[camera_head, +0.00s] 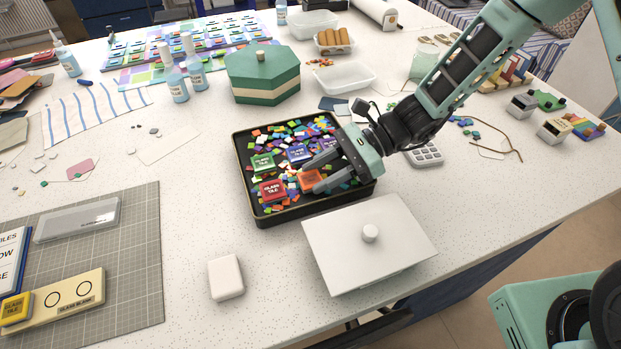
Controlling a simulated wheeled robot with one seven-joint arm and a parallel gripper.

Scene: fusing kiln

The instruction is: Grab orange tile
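The orange tile (309,180) lies in a black tray (262,219) filled with small coloured glass pieces. My gripper (311,175) reaches into the tray from the right, with its fingers spread and the orange tile between or just under the fingertips. The fingers look open; I cannot tell whether they touch the tile. A red tile (271,190), a green tile (263,162) and a blue tile (299,153) lie in the same tray to the left and behind. The tray's right part is hidden by my gripper.
A white lidded box (368,250) stands just in front of the tray, and a white block (225,277) lies to its left. A green hexagonal box (262,75) stands behind. A grey cutting mat (130,270) holds a yellow tile (15,309) on a board. The table left of the tray is fairly clear.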

